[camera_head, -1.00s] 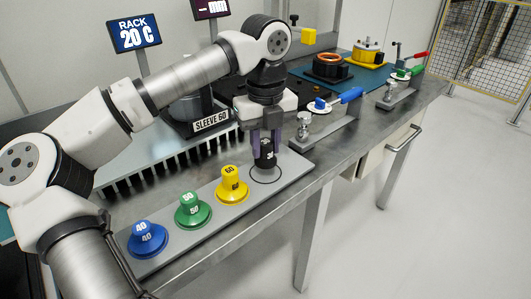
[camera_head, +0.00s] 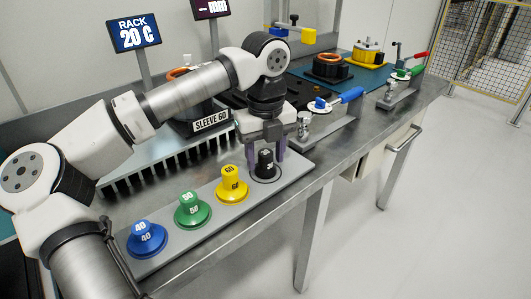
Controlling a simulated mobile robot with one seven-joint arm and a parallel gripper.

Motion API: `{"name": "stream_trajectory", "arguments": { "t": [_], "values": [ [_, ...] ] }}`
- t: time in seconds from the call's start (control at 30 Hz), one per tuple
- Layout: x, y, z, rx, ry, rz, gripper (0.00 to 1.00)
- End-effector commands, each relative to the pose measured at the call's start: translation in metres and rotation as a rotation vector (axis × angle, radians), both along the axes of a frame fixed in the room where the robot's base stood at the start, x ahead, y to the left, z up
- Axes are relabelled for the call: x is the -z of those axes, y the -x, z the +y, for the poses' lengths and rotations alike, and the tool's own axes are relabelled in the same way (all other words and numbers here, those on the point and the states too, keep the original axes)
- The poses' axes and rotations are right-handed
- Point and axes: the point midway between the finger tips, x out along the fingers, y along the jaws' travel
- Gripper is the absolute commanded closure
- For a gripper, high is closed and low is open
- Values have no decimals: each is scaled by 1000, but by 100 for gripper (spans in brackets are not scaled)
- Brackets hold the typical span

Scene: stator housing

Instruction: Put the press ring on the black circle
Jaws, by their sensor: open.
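The black press ring (camera_head: 265,166) stands upright on the grey strip, at the place of the black circle. Its wide base covers most of the circle, and only a thin part of the outline shows around it. My gripper (camera_head: 266,154) is open, with one purple finger on each side of the press ring's knob. The fingers appear apart from the knob, and the gripper body is just above it.
Yellow (camera_head: 232,187), green (camera_head: 192,210) and blue (camera_head: 147,240) pieces stand in a row on the grey strip (camera_head: 215,222) to the left. A blue-handled clamp (camera_head: 338,101) is close on the right. A SLEEVE 60 stand (camera_head: 212,121) is behind.

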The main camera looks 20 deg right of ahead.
Motion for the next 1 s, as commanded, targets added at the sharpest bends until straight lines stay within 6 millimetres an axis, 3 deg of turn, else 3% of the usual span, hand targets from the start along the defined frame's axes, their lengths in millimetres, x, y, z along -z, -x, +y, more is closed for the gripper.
{"name": "stream_trajectory", "arguments": {
  "t": [0.17,0.6,0.8,1.0],
  "values": [
    [-15,-1,0,-2,-1,-4,51],
    [-104,-1,0,-2,0,-3,51],
    [-121,0,0,-1,0,0,51],
    [-123,0,0,0,0,0,51]
  ]
}}
